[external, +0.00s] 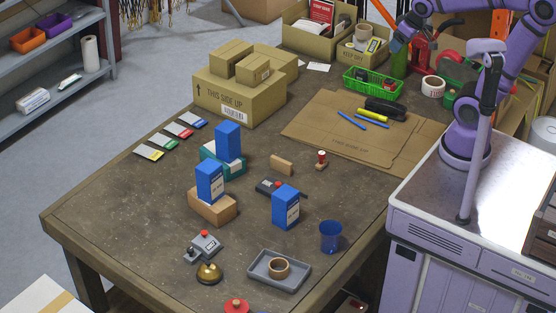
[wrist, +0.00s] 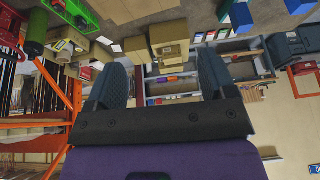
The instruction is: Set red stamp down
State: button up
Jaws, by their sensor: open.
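The red stamp (external: 321,159), with a red knob on a small wooden base, stands upright on the brown table, right of a wooden block (external: 281,164). I cannot make the stamp out in the wrist view. My gripper (wrist: 163,62) shows in the wrist view with its two dark fingers wide apart and nothing between them. Stacked cardboard boxes appear beyond the fingers. In the external view my arm is at the upper right, and I cannot see my gripper there.
Blue boxes (external: 286,207) stand near the stamp, with a dark device (external: 268,187) between. A blue cup (external: 330,237) and grey tray (external: 262,282) are toward the front. Flat cardboard (external: 310,128) lies behind. The left front of the table (external: 120,220) is clear.

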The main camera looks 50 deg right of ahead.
jog(key=s+d+r, duration=0.1)
jog(key=s+r, duration=0.2)
jog(key=s, duration=0.5)
jog(key=shift+d, duration=0.2)
